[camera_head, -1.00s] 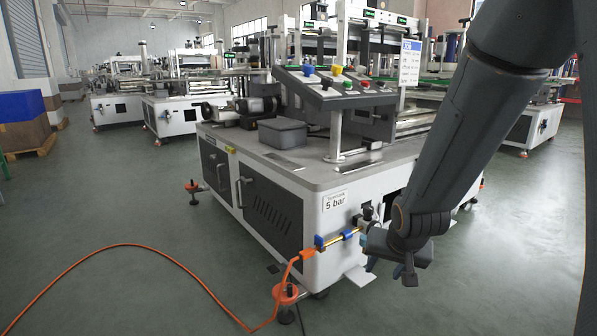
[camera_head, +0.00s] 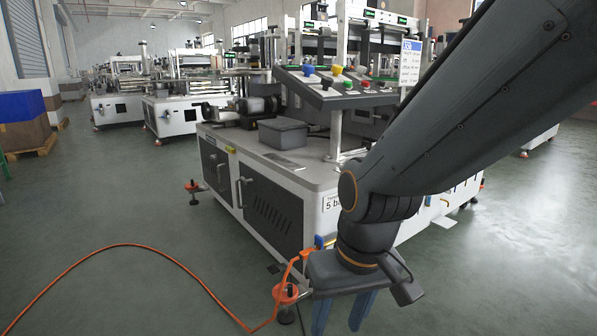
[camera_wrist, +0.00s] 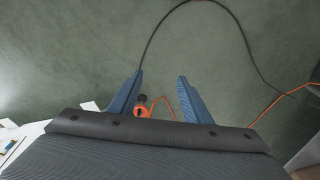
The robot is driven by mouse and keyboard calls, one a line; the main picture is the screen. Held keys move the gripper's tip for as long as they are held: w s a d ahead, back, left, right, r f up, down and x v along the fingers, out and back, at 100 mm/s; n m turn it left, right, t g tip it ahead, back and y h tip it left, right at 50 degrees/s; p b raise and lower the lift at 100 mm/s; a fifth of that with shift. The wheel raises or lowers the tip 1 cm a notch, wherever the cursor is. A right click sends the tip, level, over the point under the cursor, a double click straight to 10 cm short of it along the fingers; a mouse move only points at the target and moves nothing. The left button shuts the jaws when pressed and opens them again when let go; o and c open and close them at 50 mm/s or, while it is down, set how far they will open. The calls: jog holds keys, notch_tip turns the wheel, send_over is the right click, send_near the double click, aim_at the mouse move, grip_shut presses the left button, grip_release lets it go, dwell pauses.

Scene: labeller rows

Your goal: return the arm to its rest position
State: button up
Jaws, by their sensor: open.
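My gripper (camera_head: 344,312) hangs at the lower middle of the head view, in front of the near corner of the labelling machine (camera_head: 270,205). Its two blue fingers point down. In the wrist view the fingers of my gripper (camera_wrist: 160,100) stand apart with nothing held between them. Beyond them lie the green floor and an orange foot of the machine (camera_wrist: 142,111). My arm crosses the right side of the head view and hides part of the machine's front, including most of the "5 bar" label (camera_head: 331,203).
An orange hose (camera_head: 150,252) runs over the floor to the machine's near corner, close to my gripper. An orange levelling foot (camera_head: 286,293) stands just left of it. A dark cable (camera_wrist: 150,35) loops on the floor. The floor at front left is otherwise clear.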

jog(key=s+a+r+n+g, duration=0.1)
jog(key=s+a+r+n, duration=0.25)
jog(key=s+a, duration=0.5)
jog(key=d+r+m+p, duration=0.3)
jog(key=d+r+p, duration=0.7)
jog(key=p, duration=0.7)
jog(key=d+r+m+h+p, duration=0.1)
jog(key=d+r+m+p, duration=0.2)
jog(key=d+r+p, duration=0.8)
notch_tip(320, 180, up, 5)
jog(key=p, duration=0.6)
jog(key=shift+s+d+m+p, duration=0.2)
jog(key=shift+s+m+p, duration=0.05)
jog(key=shift+m+p, duration=0.15)
jog(key=c, duration=0.3)
jog(key=shift+a, duration=0.15)
